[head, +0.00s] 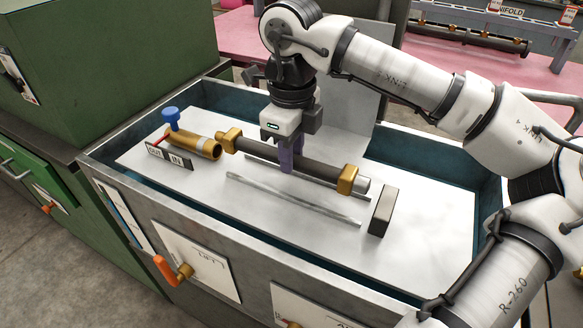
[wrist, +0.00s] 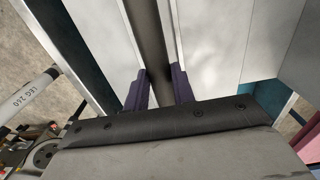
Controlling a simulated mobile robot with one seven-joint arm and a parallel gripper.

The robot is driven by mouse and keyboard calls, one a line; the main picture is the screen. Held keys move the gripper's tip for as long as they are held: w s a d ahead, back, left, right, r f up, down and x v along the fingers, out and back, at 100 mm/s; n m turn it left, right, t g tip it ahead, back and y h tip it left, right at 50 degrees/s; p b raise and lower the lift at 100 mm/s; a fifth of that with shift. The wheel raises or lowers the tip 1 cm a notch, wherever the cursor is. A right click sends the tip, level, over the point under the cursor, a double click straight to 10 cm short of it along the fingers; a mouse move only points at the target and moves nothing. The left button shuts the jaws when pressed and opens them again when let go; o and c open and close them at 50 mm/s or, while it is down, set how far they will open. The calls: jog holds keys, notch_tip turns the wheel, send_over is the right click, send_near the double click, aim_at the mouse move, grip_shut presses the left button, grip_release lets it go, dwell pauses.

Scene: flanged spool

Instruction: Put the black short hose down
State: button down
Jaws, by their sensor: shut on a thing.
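The black short hose (head: 316,170) has a brass hex fitting at each end, one at the left (head: 229,139) and one at the right (head: 347,180). It lies level, low over the white worktop, between two thin metal rails (head: 290,198). My gripper (head: 290,168) points down with its purple fingers shut on the hose near its middle. In the wrist view the dark hose (wrist: 148,40) runs between the two fingers (wrist: 160,88). I cannot tell whether the hose touches the worktop.
A brass valve (head: 195,145) with a blue knob and IN and OUT labels stands left of the hose. A dark block (head: 382,211) stands at the right. The worktop (head: 430,205) is clear at the right; a raised tray wall (head: 240,220) surrounds it.

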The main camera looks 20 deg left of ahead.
aim_at(291, 186)
jog(key=shift+f, duration=2)
jog(key=shift+f, duration=0.2)
jog(key=c, duration=1.2)
grip_release()
jog(key=shift+o, duration=0.2)
notch_tip(291, 186, up, 12)
jog(key=shift+r, duration=0.2)
